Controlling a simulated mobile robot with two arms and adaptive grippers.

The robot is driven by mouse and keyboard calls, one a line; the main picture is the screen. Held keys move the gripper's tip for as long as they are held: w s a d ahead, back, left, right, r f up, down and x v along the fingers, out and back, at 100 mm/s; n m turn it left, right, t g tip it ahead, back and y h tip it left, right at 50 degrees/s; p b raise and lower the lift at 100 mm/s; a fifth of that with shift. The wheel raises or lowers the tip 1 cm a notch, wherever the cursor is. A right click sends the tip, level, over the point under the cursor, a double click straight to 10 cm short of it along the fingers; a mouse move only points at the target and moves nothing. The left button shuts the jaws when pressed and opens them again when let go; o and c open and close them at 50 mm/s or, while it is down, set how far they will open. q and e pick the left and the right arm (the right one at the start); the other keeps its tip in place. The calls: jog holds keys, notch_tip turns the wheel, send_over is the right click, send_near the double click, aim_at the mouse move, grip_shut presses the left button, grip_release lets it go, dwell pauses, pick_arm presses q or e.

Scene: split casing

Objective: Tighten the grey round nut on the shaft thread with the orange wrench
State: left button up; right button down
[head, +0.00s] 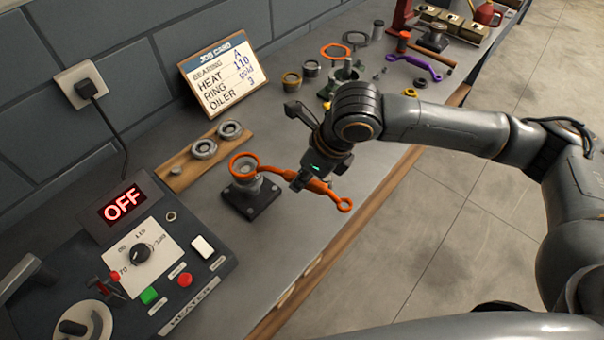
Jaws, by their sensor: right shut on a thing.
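The orange wrench (318,187) is held over the bench by my right gripper (302,180), which is shut on its handle. The wrench's large ring end is at the top of a short grey shaft (246,184) on a black square base (256,200). A grey round part, perhaps the nut, shows inside the ring; I cannot tell whether the ring is seated around it or just above it. The thread is hidden. The wrench's small ring end points right, toward the bench's front edge. My left gripper is not in view.
A heater panel (190,250) reading OFF is at lower left. Two bearings (203,149) lie on a wooden board behind the shaft. A job card (222,78) stands at the back. Rings, a purple wrench (415,65) and a red oil can (484,14) are farther along.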

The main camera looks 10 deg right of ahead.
jog(key=shift+f, duration=0.15)
jog(key=shift+f+b, duration=0.4)
jog(key=shift+f, duration=0.55)
dwell(0.3)
jog(key=shift+s+a+m+t+h+p, duration=0.3)
jog(key=shift+s+a+m+t+p, duration=0.1)
jog(key=shift+s+a+m+p, duration=0.7)
jog(key=shift+a+m+p, duration=0.15)
jog(key=shift+m+p, duration=0.25)
jog(key=shift+p, duration=0.05)
